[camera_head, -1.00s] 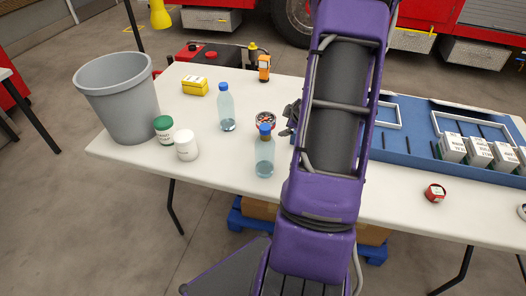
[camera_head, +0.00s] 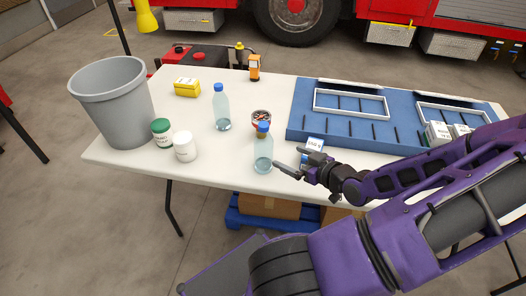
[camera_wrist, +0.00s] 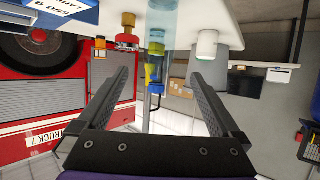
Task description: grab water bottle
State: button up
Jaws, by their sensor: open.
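Two clear water bottles with blue caps stand upright on the white table in the head view: a nearer one (camera_head: 263,152) and one farther back to the left (camera_head: 222,110). My gripper (camera_head: 289,159) is open and empty, just right of the nearer bottle at about its height, fingers pointing towards it. In the wrist view, which looks upside down, a clear bottle (camera_wrist: 163,24) lies ahead between the lines of the two open fingers (camera_wrist: 165,80), beyond their tips. I cannot tell whether the other bottle is hidden behind it.
Left of the bottles are a white jar (camera_head: 185,146), a green-lidded jar (camera_head: 161,132) and a grey bin (camera_head: 118,110). A round red-and-black item (camera_head: 261,117) sits behind the nearer bottle. A blue-and-white box (camera_head: 313,147) is close behind my gripper; a blue tray (camera_head: 296,128) lies right.

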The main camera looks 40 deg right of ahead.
aim_at(258, 143)
jog(key=b+x, duration=0.1)
jog(key=x, duration=1.6)
jog(key=shift+f+b, duration=0.15)
jog(key=shift+b, duration=0.15)
jog(key=shift+c, duration=0.3)
grip_shut()
